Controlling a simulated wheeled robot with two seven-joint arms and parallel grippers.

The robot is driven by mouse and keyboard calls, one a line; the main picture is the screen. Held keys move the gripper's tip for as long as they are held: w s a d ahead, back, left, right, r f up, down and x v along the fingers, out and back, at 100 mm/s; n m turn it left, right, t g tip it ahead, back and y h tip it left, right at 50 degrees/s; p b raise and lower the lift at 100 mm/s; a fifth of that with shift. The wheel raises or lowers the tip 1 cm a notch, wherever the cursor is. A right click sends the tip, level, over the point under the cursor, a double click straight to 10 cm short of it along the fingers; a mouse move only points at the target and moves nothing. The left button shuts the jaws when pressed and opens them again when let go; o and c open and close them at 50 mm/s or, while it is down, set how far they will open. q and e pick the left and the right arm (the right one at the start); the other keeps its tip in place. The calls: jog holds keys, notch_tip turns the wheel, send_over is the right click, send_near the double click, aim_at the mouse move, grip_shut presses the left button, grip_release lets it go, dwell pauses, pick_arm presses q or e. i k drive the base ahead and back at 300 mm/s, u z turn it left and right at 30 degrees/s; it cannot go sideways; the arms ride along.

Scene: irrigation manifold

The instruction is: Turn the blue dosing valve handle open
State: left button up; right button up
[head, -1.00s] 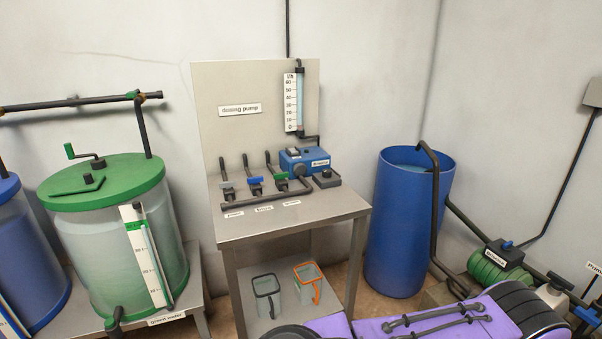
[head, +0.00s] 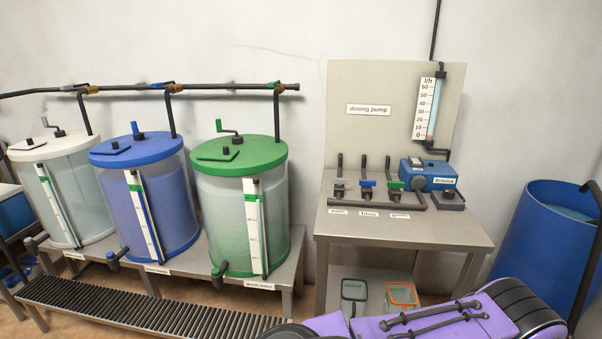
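The blue dosing valve handle (head: 368,183) sits in the middle of a row of three small valves on the steel table. A grey-handled valve (head: 339,184) is to its left and a green-handled valve (head: 396,185) to its right. The blue handle looks to lie across its upright dark pipe, but it is small. A label (head: 369,213) lies in front of it. The blue dosing pump (head: 427,175) stands right of the valves. Neither of my grippers shows; only a purple and black part of mine is at the bottom right, well short of the table.
The steel table (head: 450,232) has free room at its front; two jugs (head: 354,294) (head: 401,297) stand on its lower shelf. White, blue and green-lidded tanks (head: 240,150) stand left, behind a dark grating (head: 140,308). A blue barrel (head: 540,235) stands right.

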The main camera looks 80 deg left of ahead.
aim_at(362, 182)
jog(key=u, duration=2.6)
